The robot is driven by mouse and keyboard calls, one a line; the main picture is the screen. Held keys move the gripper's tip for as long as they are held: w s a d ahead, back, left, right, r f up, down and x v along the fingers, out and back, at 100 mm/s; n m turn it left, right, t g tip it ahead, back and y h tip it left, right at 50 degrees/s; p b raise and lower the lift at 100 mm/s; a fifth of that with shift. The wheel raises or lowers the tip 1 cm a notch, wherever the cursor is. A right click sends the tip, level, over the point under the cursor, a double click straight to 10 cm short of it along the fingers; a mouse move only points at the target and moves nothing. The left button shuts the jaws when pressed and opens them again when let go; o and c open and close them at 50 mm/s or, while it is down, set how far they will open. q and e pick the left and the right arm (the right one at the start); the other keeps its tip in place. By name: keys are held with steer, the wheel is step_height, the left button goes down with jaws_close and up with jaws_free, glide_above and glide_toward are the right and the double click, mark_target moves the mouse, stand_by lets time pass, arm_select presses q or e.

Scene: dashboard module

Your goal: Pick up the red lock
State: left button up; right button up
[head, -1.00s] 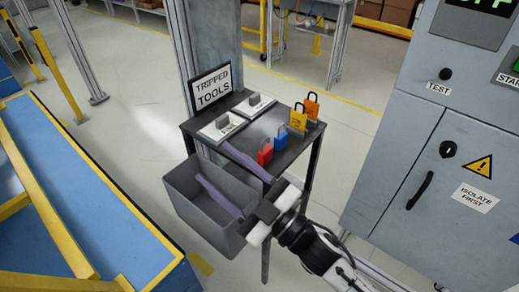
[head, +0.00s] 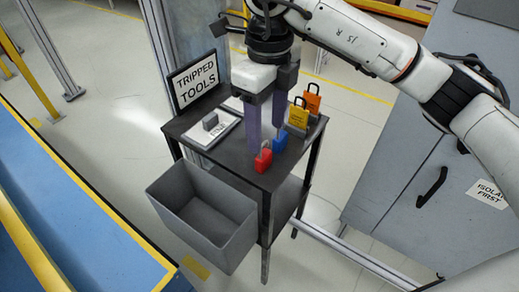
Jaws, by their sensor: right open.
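The red lock (head: 263,160) stands near the front edge of the dark table, at its right part. A blue lock (head: 280,141) stands just behind and to the right of it. My right gripper (head: 267,142) points down over the table with its two purple fingers apart. The left finger's tip is close to the red lock's upper left side, and the right finger comes down by the blue lock. The red lock's shackle is hard to make out. I cannot tell whether the fingers touch either lock. My left gripper is not in view.
A yellow lock (head: 298,118) and an orange lock (head: 312,99) stand at the table's (head: 180,126) right side. A "TRIPPED TOOLS" sign (head: 196,80) and white plates are at the left and back. An empty grey bin (head: 205,222) hangs in front. A grey cabinet (head: 405,190) stands right.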

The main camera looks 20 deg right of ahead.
mark_target(266, 156)
steer(key=f, duration=1)
steer(key=shift+w, duration=0.25)
steer(key=shift+r, duration=0.1)
steer(key=c, duration=1.3)
step_height(266, 156, up, 10)
